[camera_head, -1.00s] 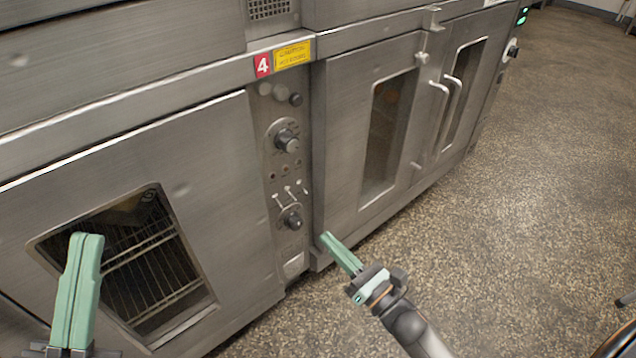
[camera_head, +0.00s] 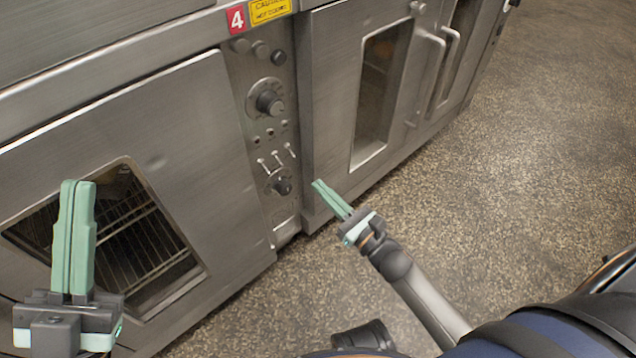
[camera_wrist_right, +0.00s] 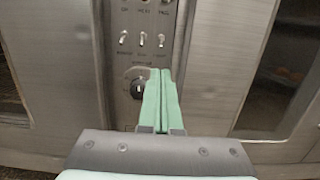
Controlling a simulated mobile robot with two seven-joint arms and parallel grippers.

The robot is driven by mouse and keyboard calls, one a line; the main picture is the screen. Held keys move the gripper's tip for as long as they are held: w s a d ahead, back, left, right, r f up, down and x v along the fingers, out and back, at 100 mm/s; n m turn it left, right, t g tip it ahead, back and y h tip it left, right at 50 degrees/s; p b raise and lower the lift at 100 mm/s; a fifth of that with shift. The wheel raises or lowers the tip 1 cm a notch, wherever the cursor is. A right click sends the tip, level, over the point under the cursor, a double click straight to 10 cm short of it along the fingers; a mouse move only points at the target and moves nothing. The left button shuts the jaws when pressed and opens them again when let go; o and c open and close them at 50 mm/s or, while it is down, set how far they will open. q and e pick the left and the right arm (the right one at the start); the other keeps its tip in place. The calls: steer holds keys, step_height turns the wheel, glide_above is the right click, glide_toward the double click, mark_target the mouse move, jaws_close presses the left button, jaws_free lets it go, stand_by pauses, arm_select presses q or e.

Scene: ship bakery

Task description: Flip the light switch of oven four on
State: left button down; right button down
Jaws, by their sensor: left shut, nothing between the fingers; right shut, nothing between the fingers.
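On the panel, a row of small toggle switches (camera_head: 276,158) sits between a large upper knob (camera_head: 269,103) and a lower knob (camera_head: 280,185). The right wrist view shows the toggles (camera_wrist_right: 142,39) above the lower knob (camera_wrist_right: 137,88), which the fingers partly cover. My right gripper (camera_head: 316,184) is shut and empty, right of the lower knob in the head view. My left gripper (camera_head: 77,184) is shut and empty in front of the left oven door's window.
The left oven door (camera_head: 150,110) has a window with wire racks behind it. The right oven doors (camera_head: 335,100) have vertical handles (camera_head: 428,78) that stick out. The speckled floor (camera_head: 530,170) at right is clear. A yellow caution label (camera_head: 268,10) is beside the number.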

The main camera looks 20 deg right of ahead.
mark_target(291, 152)
steer(key=b+x, duration=0.1)
steer(key=x, duration=0.7)
steer(key=shift+w+b, duration=0.15)
steer(key=shift+b, duration=0.25)
